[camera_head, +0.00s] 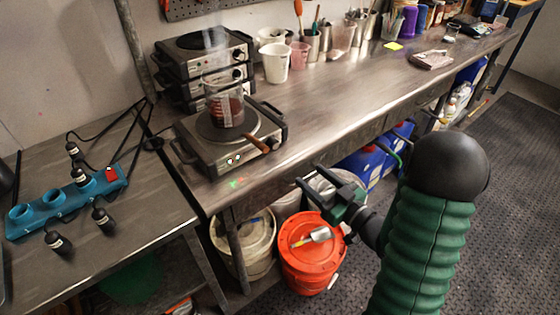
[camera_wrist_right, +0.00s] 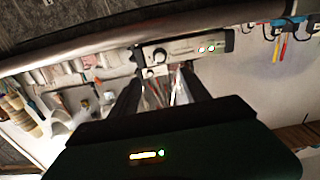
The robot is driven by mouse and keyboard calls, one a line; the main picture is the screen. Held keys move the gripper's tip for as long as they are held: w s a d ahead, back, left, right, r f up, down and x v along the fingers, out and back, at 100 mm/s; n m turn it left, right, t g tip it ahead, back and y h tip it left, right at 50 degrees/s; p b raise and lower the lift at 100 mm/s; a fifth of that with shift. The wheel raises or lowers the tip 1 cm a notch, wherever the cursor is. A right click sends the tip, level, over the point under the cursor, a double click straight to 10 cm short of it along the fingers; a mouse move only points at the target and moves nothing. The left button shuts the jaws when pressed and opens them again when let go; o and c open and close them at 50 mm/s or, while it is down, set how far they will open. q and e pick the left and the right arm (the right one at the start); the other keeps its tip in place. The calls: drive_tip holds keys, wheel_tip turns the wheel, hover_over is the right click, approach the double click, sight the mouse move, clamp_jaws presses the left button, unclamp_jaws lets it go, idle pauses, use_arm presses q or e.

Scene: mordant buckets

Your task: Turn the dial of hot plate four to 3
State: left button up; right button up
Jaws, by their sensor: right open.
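A silver hot plate (camera_head: 205,152) with a round dark top stands at the bench's front left. Two small lights glow on its front, and a beaker of dark red liquid (camera_head: 226,108) stands on it. Behind it is a stack of similar hot plates (camera_head: 245,55) with knobs on their fronts. I cannot read which is number four, nor any dial setting. My right gripper (camera_head: 308,175) is open and empty off the bench's front edge, apart from the hot plates. In the right wrist view, a lit hot plate panel with a knob (camera_wrist_right: 158,56) shows beyond the open fingers (camera_wrist_right: 158,88).
A blue power strip (camera_head: 65,200) with black plugs and cables is on the left table. Cups stand farther back. An orange bucket (camera_head: 312,262) is below the bench. The bench's middle is clear.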

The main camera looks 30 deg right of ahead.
sight(277, 146)
drive_tip(key=w, duration=0.9)
drive_tip(key=w+a+p, duration=0.1)
drive_tip(key=w, duration=0.4)
drive_tip(key=shift+w+a, duration=0.1)
clamp_jaws()
